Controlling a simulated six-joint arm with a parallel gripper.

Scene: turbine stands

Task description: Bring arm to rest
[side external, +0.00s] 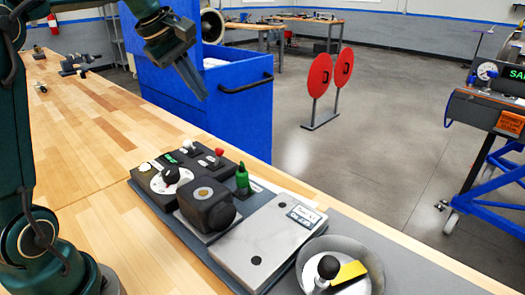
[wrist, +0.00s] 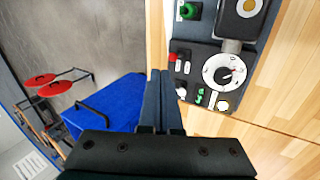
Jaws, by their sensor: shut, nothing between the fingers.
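My gripper (side external: 190,80) is raised above the workbench, in front of the blue cabinet in the side view. Its fingers are shut with nothing between them. In the wrist view the shut fingers (wrist: 165,100) point between the blue cabinet and the control panel. The control panel (side external: 200,165) lies on the bench below, apart from the gripper. It carries a white dial (side external: 160,183), a red-tipped switch, a green knob (side external: 242,176) and a black block (side external: 206,204). The dial also shows in the wrist view (wrist: 228,74).
The wooden workbench (side external: 90,125) has clear surface left of the panel. A blue cabinet (side external: 240,115) stands behind it. A grey bowl with a black knob (side external: 327,268) sits at the front right. Two red round signs (side external: 320,76) stand on the floor, with a blue-framed cart at right.

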